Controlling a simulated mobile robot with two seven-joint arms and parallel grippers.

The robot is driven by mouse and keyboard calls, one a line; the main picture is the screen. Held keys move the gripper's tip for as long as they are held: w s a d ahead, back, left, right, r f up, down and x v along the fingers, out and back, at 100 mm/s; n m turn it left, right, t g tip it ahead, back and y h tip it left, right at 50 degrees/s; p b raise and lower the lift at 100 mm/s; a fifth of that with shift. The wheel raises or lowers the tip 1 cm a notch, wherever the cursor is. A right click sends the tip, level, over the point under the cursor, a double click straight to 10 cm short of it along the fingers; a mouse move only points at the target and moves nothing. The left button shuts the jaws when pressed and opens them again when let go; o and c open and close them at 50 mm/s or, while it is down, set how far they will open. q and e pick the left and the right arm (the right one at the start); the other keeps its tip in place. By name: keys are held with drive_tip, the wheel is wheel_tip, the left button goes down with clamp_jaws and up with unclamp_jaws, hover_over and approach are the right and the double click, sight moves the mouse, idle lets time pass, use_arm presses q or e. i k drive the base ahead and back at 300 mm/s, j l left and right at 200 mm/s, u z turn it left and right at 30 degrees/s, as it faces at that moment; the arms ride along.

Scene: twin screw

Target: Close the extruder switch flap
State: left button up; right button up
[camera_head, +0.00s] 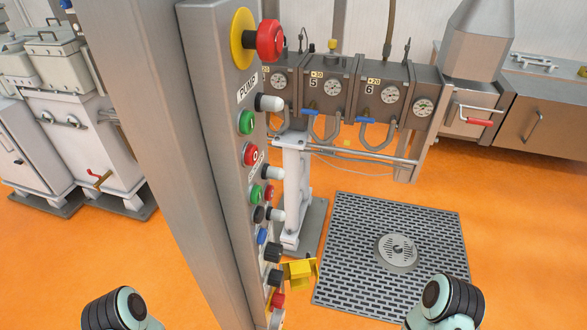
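A control column (215,120) stands in front of me, with a row of buttons and knobs down its right face. A small yellow flap (300,272) sticks out to the right from the lower part of that face, beside the black knobs. It looks swung open, standing out from the panel; what lies behind it is partly hidden by the column's edge. Parts of my two arms show at the bottom left and bottom right edges, both apart from the flap. Neither gripper can be seen.
A red emergency button (270,41) on a yellow plate juts from the column's top. A dark floor grate (345,230) lies to the right of the column. Machine barrels with gauges (332,87) stand behind. Orange floor is open at the far right.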

sight(298, 273)
drive_tip(key=i+l+u, duration=0.15)
drive_tip(key=u, duration=0.25)
drive_tip(key=l+u, duration=0.4)
drive_tip(key=i+l+u, duration=0.1)
drive_tip(key=l+u, duration=0.95)
drive_tip(key=u, duration=0.15)
